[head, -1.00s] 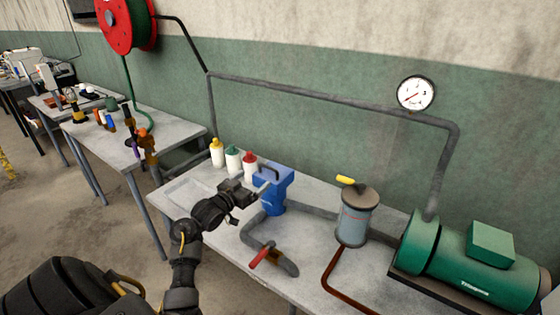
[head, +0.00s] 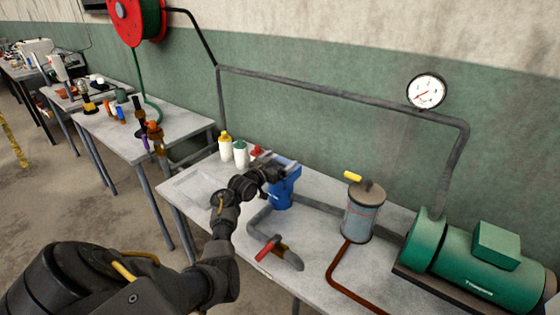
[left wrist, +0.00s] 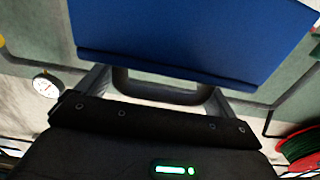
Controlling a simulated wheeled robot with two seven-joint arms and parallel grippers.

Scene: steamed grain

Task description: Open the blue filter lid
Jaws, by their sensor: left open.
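The blue filter (head: 283,194) stands on the near table, and its blue lid (head: 288,164) is down on top. My left gripper (head: 277,170) is open, right at the filter's upper left, and partly hides the lid. In the left wrist view the blue lid (left wrist: 195,35) fills the top of the picture. A dark grey U-shaped handle (left wrist: 160,91) shows below the lid's edge, between the two spread fingers of my left gripper (left wrist: 157,85). I cannot tell whether the fingers touch the handle. My right gripper is not in view.
White bottles (head: 240,154) stand behind my left gripper. A pipe with a red valve handle (head: 267,249) runs in front of the filter. A grey canister (head: 362,213) and a green motor (head: 465,265) stand to the right. A gauge (head: 426,91) hangs above.

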